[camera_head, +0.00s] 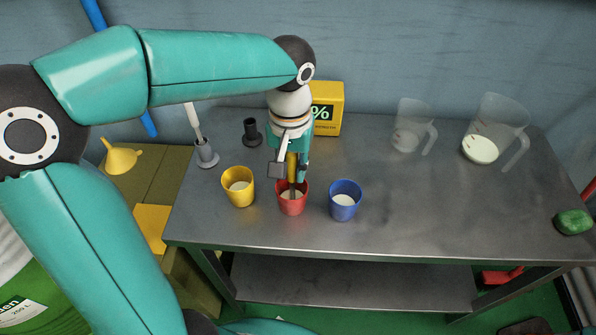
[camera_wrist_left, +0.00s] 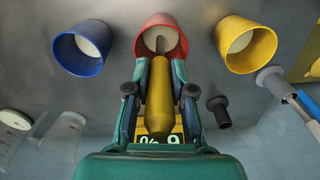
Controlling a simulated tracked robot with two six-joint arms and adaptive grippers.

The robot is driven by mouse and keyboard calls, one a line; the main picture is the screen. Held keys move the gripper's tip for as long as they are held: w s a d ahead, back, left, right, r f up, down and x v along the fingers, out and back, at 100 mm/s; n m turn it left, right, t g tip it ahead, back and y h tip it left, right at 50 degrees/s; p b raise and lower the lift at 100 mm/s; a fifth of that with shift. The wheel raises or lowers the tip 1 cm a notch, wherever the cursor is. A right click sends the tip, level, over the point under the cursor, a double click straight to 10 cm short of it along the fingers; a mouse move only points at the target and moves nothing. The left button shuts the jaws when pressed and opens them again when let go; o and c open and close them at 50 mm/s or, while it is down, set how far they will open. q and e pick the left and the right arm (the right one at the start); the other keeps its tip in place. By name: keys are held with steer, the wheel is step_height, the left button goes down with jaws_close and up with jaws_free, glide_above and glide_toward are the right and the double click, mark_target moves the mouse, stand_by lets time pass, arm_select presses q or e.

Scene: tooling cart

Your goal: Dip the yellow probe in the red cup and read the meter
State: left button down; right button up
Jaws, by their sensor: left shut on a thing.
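The red cup (camera_head: 292,202) stands on the metal cart top between the yellow cup (camera_head: 238,188) and the blue cup (camera_head: 344,201). My left gripper (camera_head: 291,165) is above it, shut on the yellow probe (camera_head: 291,166), which points down. The probe's thin grey tip reaches into the red cup's mouth; whether it touches the pale contents I cannot tell. In the left wrist view the probe (camera_wrist_left: 160,100) lies between the fingers, toward the red cup (camera_wrist_left: 161,38). The yellow box with a % sign (camera_head: 326,108), likely the meter, stands behind, partly hidden by my arm. My right gripper is not in view.
A black holder (camera_head: 252,132) and a grey holder with a white-handled tool (camera_head: 206,153) stand at the left back. Two clear jugs (camera_head: 413,127) (camera_head: 497,130) are at the right back. A green sponge-like block (camera_head: 573,222) lies at the right edge. The cart's right middle is clear.

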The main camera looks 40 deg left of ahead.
arm_select(q)
step_height(320, 180, up, 11)
steer(key=p, duration=0.9)
steer(key=shift+f, duration=0.2)
stand_by(2.1)
step_height(320, 180, up, 4)
steer(key=p, duration=0.3)
steer(key=shift+p, duration=0.35)
stand_by(0.7)
